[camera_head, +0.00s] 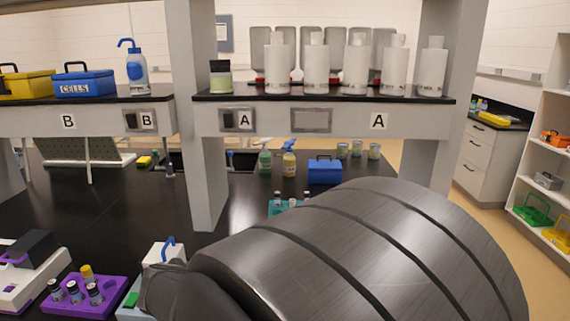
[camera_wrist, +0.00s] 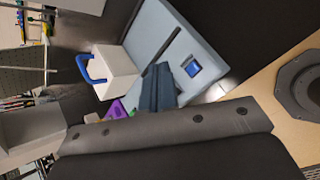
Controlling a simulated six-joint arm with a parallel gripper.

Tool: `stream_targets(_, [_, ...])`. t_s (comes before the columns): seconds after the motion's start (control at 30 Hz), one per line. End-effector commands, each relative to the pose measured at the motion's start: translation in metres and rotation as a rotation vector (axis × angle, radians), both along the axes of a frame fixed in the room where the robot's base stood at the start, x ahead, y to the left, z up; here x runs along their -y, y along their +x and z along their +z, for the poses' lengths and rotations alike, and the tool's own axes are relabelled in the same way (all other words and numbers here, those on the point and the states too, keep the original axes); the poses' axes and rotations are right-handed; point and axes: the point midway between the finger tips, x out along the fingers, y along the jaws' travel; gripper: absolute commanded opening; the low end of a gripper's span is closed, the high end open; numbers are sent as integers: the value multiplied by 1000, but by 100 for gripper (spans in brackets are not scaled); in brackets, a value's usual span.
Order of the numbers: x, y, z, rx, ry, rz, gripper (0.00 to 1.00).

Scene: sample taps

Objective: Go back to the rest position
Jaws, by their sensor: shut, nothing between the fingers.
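My gripper (camera_wrist: 158,88) shows in the wrist view as dark blue-grey fingers pressed together, with nothing between them. It points toward a light blue device (camera_wrist: 160,28) that has a white block (camera_wrist: 112,72) with a blue handle. I cannot tell whether the fingers touch the device. In the head view my arm fills the lower right and middle, and my fingertips are not clearly seen there. The white block (camera_head: 160,255) stands just left of my arm's dark end, its lower part partly hidden.
A purple rack (camera_head: 70,307) with several vials and a white machine (camera_head: 20,295) stand at the lower left. A shelf (camera_head: 320,124) on grey posts spans the bench, carrying white bottles. A blue box (camera_head: 324,172) and small bottles stand behind. The left-middle black benchtop (camera_head: 110,215) is clear.

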Motion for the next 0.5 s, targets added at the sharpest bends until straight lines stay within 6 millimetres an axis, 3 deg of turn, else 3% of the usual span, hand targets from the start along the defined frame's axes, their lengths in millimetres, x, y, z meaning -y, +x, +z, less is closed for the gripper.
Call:
stream_targets(0.3, [0, 0, 36, 1, 2, -1, 0])
stream_targets(0.5, [1, 0, 41, -3, 1, -5, 0])
